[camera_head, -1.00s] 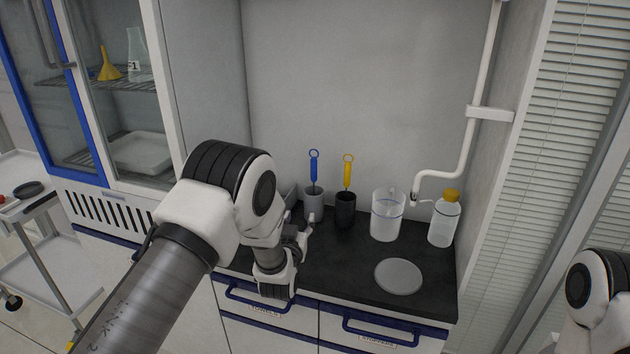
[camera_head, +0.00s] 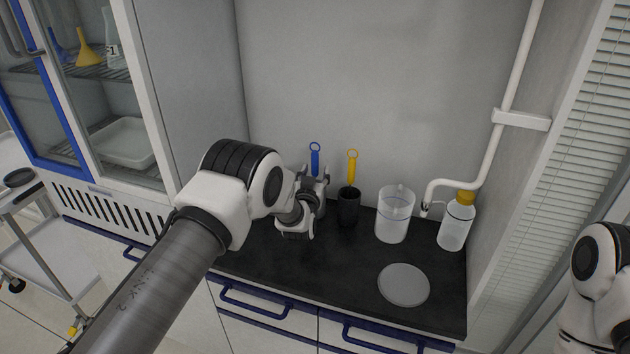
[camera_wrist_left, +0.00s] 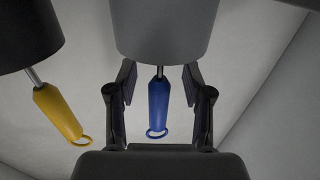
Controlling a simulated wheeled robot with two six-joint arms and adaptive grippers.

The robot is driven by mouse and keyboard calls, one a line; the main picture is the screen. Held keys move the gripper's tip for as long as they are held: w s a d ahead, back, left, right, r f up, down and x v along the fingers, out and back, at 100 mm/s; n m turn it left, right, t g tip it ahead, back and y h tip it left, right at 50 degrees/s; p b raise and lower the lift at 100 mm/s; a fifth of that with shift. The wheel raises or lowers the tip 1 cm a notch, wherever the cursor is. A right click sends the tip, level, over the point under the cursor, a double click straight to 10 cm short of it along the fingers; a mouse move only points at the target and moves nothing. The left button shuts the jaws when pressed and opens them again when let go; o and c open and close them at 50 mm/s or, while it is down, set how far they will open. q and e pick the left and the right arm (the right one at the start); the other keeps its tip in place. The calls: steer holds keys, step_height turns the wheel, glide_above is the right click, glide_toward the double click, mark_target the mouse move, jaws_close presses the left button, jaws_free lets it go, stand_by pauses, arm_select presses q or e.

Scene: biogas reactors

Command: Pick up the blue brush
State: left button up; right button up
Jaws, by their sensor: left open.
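The blue brush (camera_head: 315,158) stands upright at the back of the black counter, its ringed handle rising from a grey cup. In the left wrist view the blue handle (camera_wrist_left: 158,104) hangs from the grey cup (camera_wrist_left: 165,30), as this view is upside down. My left gripper (camera_wrist_left: 158,95) is open, its fingers on either side of the handle in that view; I cannot tell whether they touch it. In the head view my left gripper (camera_head: 318,178) is at the cup and hides much of it. My right gripper is not in view; only part of that arm shows at the right edge.
A yellow brush (camera_head: 352,168) stands in a black cup (camera_head: 348,208) close to the right of the blue one. A clear beaker (camera_head: 395,215), a yellow-capped bottle (camera_head: 457,222) and a flat grey disc (camera_head: 404,285) are farther right. The counter's front middle (camera_head: 330,270) is clear.

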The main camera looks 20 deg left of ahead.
arm_select(q)
steer(key=shift+s+r, duration=0.1)
steer(key=shift+s, duration=0.05)
steer(key=shift+s+r, duration=0.1)
steer(key=c, duration=1)
jaws_close()
